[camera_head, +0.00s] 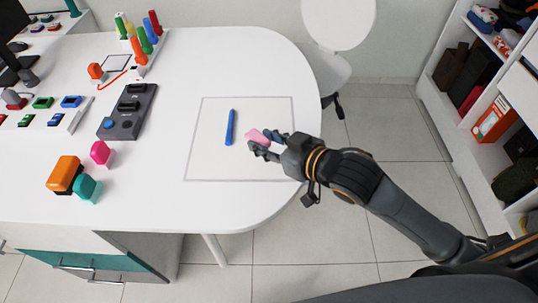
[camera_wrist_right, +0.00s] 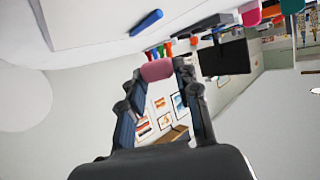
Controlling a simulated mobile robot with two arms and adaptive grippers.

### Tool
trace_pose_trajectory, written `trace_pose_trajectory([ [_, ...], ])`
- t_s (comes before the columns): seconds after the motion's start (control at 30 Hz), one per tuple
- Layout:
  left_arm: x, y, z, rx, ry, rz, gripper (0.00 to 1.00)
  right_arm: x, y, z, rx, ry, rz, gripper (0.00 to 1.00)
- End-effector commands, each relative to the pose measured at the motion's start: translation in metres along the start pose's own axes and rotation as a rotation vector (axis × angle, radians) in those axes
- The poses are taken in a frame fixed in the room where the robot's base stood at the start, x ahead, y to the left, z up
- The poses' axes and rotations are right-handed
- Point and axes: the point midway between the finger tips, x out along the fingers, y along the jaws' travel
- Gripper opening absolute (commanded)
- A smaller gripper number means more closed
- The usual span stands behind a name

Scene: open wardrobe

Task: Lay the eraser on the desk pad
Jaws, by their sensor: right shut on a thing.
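The pink eraser (camera_head: 257,136) is between the fingertips of my right gripper (camera_head: 267,143), which is shut on it. In the right wrist view the eraser (camera_wrist_right: 156,70) sits across the tips of the gripper's two fingers (camera_wrist_right: 157,78). In the head view the gripper and eraser are over the right half of the desk pad (camera_head: 205,165), a white square with a grey outline. I cannot tell whether the eraser touches the pad. My left gripper is not in view.
A blue marker-like stick (camera_head: 230,127) lies on the pad, left of the eraser. On the white desk (camera_head: 150,200), a dark grey device (camera_head: 128,112), a pink object (camera_head: 101,153), a teal one (camera_head: 88,188) and an orange one (camera_head: 63,173) stand left of the pad. A white chair (camera_head: 337,25) is behind.

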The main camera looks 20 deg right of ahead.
Motion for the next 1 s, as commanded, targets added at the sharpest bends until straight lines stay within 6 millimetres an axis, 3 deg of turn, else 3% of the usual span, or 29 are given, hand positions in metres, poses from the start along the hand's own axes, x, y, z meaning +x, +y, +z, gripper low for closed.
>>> trace_pose_trajectory([
  [0.17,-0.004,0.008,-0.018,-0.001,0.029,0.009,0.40,0.026,0.022,0.020,-0.001,-0.001,0.002,0.07],
  [0.5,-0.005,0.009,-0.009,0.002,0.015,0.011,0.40,0.052,0.042,0.042,-0.001,0.002,0.002,0.07],
  [0.7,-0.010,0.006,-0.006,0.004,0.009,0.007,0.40,0.060,0.040,0.066,0.000,0.001,-0.001,0.07],
  [1.0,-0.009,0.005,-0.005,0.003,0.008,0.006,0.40,0.062,0.039,0.069,-0.001,0.004,-0.001,0.07],
])
